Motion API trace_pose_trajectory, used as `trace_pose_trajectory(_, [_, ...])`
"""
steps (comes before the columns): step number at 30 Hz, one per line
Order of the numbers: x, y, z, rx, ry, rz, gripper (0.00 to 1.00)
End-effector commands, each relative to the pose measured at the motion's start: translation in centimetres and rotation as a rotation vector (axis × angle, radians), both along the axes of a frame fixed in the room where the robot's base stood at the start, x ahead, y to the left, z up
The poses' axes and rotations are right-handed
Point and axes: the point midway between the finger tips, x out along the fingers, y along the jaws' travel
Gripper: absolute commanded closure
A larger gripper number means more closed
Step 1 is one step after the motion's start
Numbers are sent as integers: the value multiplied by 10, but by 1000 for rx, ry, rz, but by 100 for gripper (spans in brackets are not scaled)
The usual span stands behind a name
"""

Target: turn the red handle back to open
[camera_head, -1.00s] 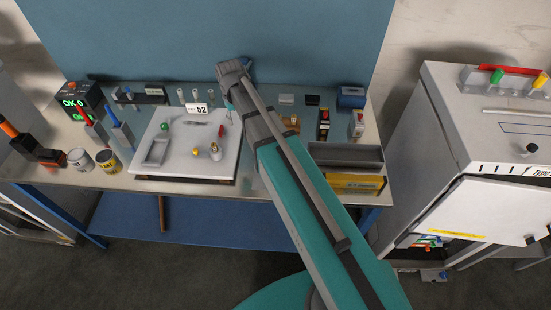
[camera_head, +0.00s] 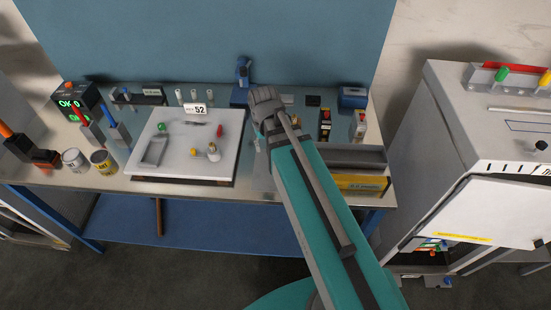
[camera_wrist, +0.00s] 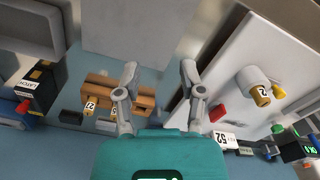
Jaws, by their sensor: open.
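A small red handle (camera_head: 220,131) stands at the right side of a white board (camera_head: 180,172) on the bench. The red handle (camera_wrist: 218,113) also shows in the wrist view, to the right of my fingers and apart from them. The board also carries a green knob (camera_head: 162,127) and a yellow-ended fitting (camera_head: 212,150). My gripper (camera_wrist: 159,75) is open and nothing is between its fingers. It hangs over the bench to the right of the board; in the head view my arm hides its fingertips.
A wooden block (camera_wrist: 146,95) lies just under my left finger in the wrist view. Several tools and two tins stand left of the board. A grey tray (camera_head: 352,157) and a blue box (camera_head: 353,98) lie at right.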

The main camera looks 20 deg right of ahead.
Motion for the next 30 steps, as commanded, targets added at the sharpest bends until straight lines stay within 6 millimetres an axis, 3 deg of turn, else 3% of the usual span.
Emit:
trace_pose_trajectory(3, [-18, -8, -7, 0, 0, -19, 49])
trace_pose_trajectory(12, [-41, -18, -14, 0, 0, -51, 49])
trace_pose_trajectory(30, [-45, -20, -15, 0, 0, -57, 49])
